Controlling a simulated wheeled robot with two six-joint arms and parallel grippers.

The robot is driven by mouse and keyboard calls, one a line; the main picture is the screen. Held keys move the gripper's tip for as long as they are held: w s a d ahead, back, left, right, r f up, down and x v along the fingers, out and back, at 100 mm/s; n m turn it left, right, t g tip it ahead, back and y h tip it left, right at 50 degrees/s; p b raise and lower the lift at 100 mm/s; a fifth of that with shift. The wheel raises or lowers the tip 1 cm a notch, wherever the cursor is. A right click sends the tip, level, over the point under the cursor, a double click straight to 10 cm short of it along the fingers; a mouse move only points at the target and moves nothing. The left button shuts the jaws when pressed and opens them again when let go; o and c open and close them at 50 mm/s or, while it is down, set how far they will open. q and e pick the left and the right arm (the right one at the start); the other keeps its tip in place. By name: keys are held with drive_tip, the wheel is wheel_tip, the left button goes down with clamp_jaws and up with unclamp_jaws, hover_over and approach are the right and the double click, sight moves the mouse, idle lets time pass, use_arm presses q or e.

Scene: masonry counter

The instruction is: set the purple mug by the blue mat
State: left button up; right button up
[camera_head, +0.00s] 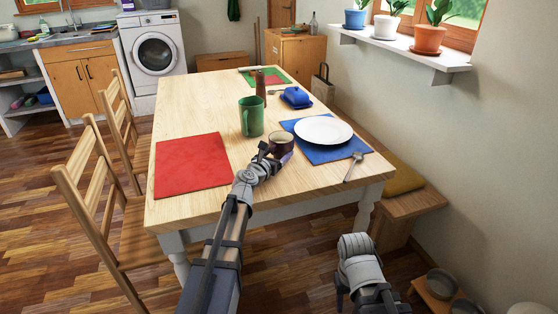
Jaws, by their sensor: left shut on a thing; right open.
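The purple mug (281,144), dark with a brownish inside, is upright at the near left edge of the blue mat (315,155). My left gripper (268,153) is shut on the mug from its near left side and hides part of it. I cannot tell whether the mug's base touches the table. The blue mat carries a white plate (323,130). My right gripper (341,290) is low at the bottom of the view, off the table's near edge, and empty.
A red mat (192,160) lies to the left. A fork (354,166) lies right of the plate. A blue butter dish (296,97) and a brown mill (260,86) stand farther back on the wooden table (205,100).

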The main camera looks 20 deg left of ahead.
use_arm(q)
drive_tip(key=shift+f, duration=0.15)
drive_tip(key=o, duration=1.1)
drive_tip(key=shift+f, duration=0.1)
drive_tip(key=o, duration=0.4)
drive_tip(key=shift+r, duration=0.25)
drive_tip(key=p+v, duration=0.2)
drive_tip(key=v, duration=1)
